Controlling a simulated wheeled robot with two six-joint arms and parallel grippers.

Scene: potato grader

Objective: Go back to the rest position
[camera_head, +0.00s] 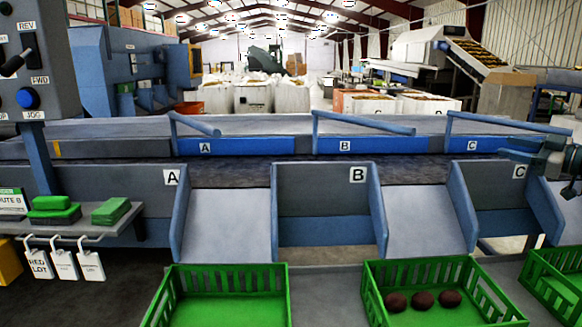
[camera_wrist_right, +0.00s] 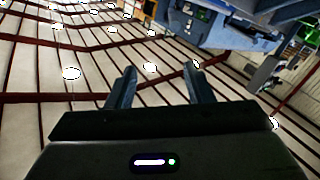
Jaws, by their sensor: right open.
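My right gripper (camera_head: 535,150) shows at the right edge of the head view, raised in front of the C section of the grader and holding nothing that I can see. In the right wrist view its two fingers (camera_wrist_right: 157,88) stand well apart with nothing between them. That view looks up toward the ceiling, with its roof beams and lamps. My left gripper is not in either view.
Below stand a green crate (camera_head: 228,266), a green crate (camera_head: 376,318) with three dark red potatoes (camera_head: 423,301), and another crate (camera_head: 556,312) at right. A control box (camera_head: 50,60) and a shelf (camera_head: 88,228) with green blocks are at left. Blue-grey chute walls divide the belt front.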

